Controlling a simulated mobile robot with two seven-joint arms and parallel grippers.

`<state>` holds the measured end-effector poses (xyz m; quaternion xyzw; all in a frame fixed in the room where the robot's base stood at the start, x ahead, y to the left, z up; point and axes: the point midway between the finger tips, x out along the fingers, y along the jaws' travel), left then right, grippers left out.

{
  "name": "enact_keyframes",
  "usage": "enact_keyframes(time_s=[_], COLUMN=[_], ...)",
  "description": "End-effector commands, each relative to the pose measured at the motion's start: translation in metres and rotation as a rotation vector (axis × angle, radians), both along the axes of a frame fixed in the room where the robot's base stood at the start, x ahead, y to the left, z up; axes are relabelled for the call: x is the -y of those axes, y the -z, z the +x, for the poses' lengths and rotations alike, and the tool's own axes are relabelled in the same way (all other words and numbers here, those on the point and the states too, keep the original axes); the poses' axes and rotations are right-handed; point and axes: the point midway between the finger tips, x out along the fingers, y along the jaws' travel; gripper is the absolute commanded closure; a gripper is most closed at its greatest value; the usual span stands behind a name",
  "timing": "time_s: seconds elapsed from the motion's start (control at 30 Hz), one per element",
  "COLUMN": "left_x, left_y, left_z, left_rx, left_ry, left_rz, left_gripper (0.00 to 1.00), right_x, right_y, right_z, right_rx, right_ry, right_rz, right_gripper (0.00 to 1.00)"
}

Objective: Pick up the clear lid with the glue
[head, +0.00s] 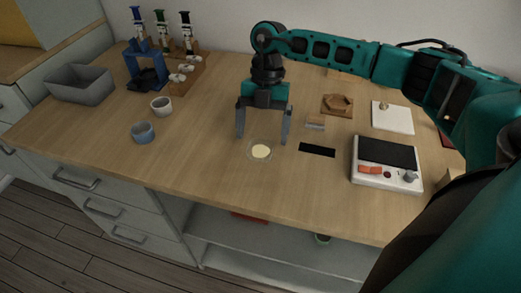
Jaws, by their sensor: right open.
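The clear lid (251,153) lies flat on the table near its front edge, with a round patch of pale yellow glue (261,151) on it. The lid's see-through rim is faint against the wood. My right gripper (263,141) points down with its two fingers spread, just behind and above the lid. Nothing shows between the fingers. I cannot tell the exact height of the fingertips above the table. My left gripper is not in view.
A grey bin (80,88), a blue stand (146,68) with syringes, a white cup (161,106) and a blue-grey cup (143,132) are left. A black strip (317,150), a control box (386,164) and a white tile (392,118) are right. Table around the lid is clear.

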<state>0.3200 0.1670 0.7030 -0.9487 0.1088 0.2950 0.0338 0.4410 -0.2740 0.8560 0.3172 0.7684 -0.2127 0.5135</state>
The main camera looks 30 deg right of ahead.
Motion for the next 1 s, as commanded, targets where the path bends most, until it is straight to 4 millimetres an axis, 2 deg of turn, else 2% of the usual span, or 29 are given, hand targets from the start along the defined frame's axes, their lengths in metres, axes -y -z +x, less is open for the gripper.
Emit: enact_keyframes(time_s=[0.03, 0.17, 0.43, 1.0], left_x=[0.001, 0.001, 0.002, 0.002], left_y=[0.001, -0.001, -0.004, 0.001], left_z=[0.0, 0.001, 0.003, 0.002], left_rx=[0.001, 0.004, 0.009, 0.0], left_ry=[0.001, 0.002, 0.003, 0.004], left_rz=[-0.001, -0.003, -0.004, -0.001], left_gripper=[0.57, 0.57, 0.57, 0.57], right_x=[-0.003, -0.006, -0.007, -0.007], right_y=[0.009, 0.02, 0.022, 0.022], right_z=[-0.002, -0.006, -0.006, -0.006], right_rx=[-0.003, -0.002, 0.001, 0.001], right_ry=[-0.001, 0.0, -0.001, -0.001], right_rz=[0.0, 0.001, 0.001, 0.001], right_gripper=[0.06, 0.06, 0.06, 0.61])
